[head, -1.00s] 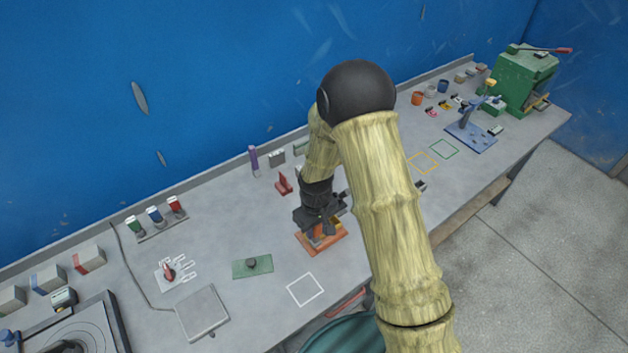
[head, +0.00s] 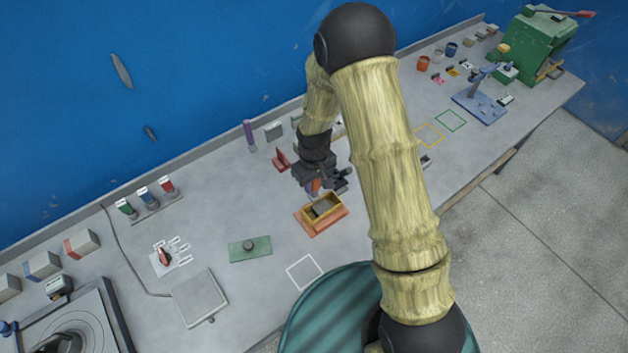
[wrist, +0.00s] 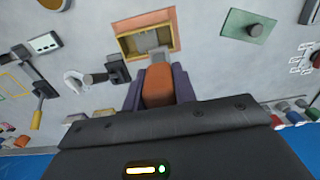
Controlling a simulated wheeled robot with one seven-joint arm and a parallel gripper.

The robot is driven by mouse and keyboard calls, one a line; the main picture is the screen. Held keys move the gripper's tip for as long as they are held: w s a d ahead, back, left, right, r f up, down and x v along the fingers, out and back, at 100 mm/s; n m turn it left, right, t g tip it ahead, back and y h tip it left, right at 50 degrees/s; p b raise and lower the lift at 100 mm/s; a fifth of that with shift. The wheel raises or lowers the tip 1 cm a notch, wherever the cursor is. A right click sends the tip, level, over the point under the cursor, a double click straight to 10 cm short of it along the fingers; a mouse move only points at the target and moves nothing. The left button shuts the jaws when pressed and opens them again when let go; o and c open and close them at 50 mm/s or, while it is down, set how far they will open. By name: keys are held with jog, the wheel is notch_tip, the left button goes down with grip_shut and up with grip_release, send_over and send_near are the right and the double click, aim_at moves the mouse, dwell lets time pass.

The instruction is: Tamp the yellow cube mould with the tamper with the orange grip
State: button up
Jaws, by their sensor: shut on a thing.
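The yellow cube mould (head: 337,201) sits on an orange base on the bench and also shows in the wrist view (wrist: 126,43). Something grey lies inside it. My gripper (head: 314,188) is shut on the orange grip (wrist: 158,86) of the tamper, between its two dark fingers. The tamper's grey foot (wrist: 158,59) shows beyond the grip, at the mould's near edge in the wrist picture. In the head view my gripper is just behind the mould, on the wall side. I cannot tell the exact gap between foot and mould.
A green plate with a dark knob (head: 250,248) lies left of the mould, with a flat grey scale (head: 200,297) farther left. A white outlined square (head: 304,272) in front is empty. A red stand (head: 282,160) is close behind my gripper. A blue stand (head: 480,104) is far right.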

aim_at(314, 196)
jog(key=shift+f+b, duration=2.15)
jog(key=shift+f, duration=1.3)
notch_tip(314, 196, down, 4)
jog(key=b, duration=0.2)
jog(key=shift+r+b, duration=0.2)
jog(key=shift+b, duration=0.2)
jog(key=shift+r, duration=0.1)
jog(key=shift+r+p, duration=1.2)
jog(key=shift+r, duration=0.55)
